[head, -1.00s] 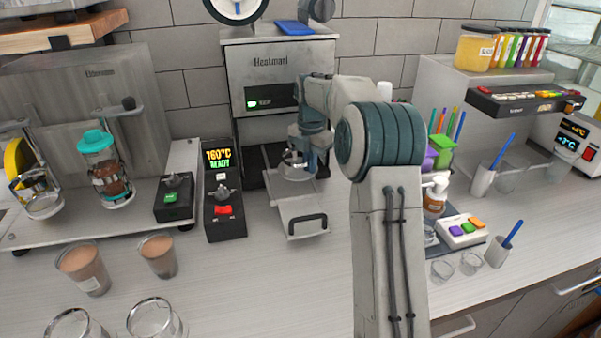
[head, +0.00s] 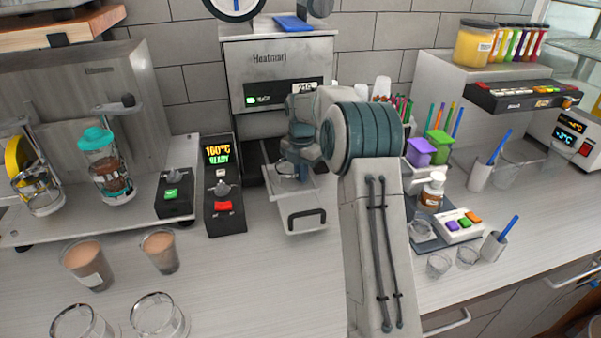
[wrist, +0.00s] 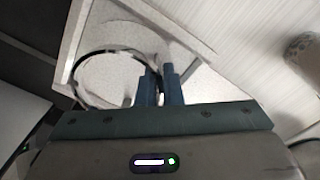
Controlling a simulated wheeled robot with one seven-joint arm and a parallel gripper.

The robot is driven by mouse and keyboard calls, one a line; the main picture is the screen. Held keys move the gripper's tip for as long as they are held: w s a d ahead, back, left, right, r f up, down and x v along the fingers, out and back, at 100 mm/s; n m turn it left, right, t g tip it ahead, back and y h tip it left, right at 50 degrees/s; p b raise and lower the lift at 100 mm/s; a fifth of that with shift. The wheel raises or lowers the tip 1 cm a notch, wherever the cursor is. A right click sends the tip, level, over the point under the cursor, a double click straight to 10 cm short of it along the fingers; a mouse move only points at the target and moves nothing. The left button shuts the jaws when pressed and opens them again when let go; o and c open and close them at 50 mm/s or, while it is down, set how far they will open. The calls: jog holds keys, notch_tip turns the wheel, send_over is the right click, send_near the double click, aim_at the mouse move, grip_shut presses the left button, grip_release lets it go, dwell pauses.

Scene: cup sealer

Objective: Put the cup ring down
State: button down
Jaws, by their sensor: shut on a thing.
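The cup ring (wrist: 72,88) is a thin, shiny round band. My gripper (wrist: 158,82) is shut on its right edge in the wrist view. The ring is over the pulled-out tray (head: 300,205) of the Heatmari sealer (head: 275,65); the tray's pale surface also shows in the wrist view (wrist: 195,88). In the head view my gripper (head: 293,165) points down at the tray, and the ring (head: 284,177) shows small and partly hidden below it. I cannot tell whether the ring touches the tray.
A control box (head: 223,185) reading 160°C READY stands left of the tray. Filled cups (head: 86,264) and clear glasses (head: 158,318) stand at the front left. Bottles and a button box (head: 458,226) are on the right. The counter before the tray is clear.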

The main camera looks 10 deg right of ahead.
jog(key=c, duration=1.6)
grip_release()
notch_tip(320, 180, up, 12)
jog(key=s+a+r+m+t, duration=0.1)
jog(key=s+r+m, duration=0.1)
jog(key=s+m, duration=0.15)
jog(key=s+a+r+m, duration=0.2)
jog(key=s+r+m, duration=0.1)
jog(key=s, duration=0.2)
jog(key=s+f+m+t, duration=0.1)
jog(key=s+f+m, duration=0.1)
jog(key=s+m, duration=0.4)
jog(key=s+f+m, duration=0.3)
jog(key=s+m, duration=0.3)
jog(key=s, duration=0.7)
jog(key=s+a+f+m+t, duration=0.1)
jog(key=s+f+m, duration=0.2)
jog(key=s+m, duration=0.4)
jog(key=shift+s+t, duration=0.3)
jog(key=shift+s, duration=1.3)
